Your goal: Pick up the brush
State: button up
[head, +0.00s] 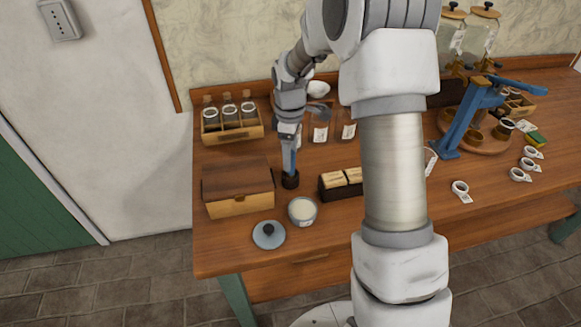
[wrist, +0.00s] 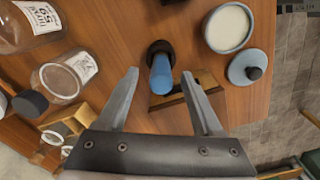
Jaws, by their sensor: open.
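The brush (head: 292,163) stands upright in a short dark round holder (head: 290,180) on the wooden table, and its blue handle points up. In the wrist view, the blue handle (wrist: 161,76) shows between my two fingertips, with the dark holder beyond it. My gripper (head: 289,147) is over the brush, pointing down, with its fingers apart on either side of the handle. It also shows open in the wrist view (wrist: 160,72). I cannot tell whether a finger touches the handle. The brush's bristles are hidden in the holder.
A wooden box (head: 240,206) stands left of the brush. A white-filled jar (head: 302,211) and a blue-grey lid (head: 269,235) are in front. A dark card holder (head: 343,192) is at right. Glass jars (head: 321,131) and a jar rack (head: 233,134) stand behind.

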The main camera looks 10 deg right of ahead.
aim_at(291, 174)
notch_tip(291, 174, down, 4)
jog(key=shift+s+f, duration=0.1)
jog(key=shift+f, duration=0.1)
jog(key=shift+c, duration=0.3)
grip_shut()
